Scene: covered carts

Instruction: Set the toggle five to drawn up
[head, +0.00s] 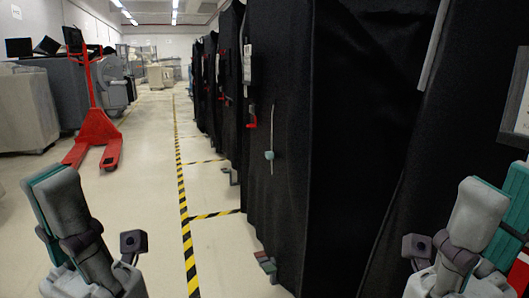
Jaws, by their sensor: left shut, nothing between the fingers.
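A teal knob (269,155) sits low on a thin, pale vertical line on the black cover (280,200) of the nearest cart. No number is legible, so I cannot tell if this is toggle five. My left gripper (133,243) is at the lower left, over the floor, shut and empty, well apart from the cover and the knob. My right gripper (415,248) is at the lower right, in front of black cloth. It is small and dark, and its finger opening does not show. Neither gripper touches the knob.
A red handle (251,123) and a dark panel with a white plate (247,63) are on the covered cart's left edge. More covered carts (204,85) recede behind. A red pallet jack (97,125) stands left. Yellow-black floor tape (184,200) borders the clear aisle.

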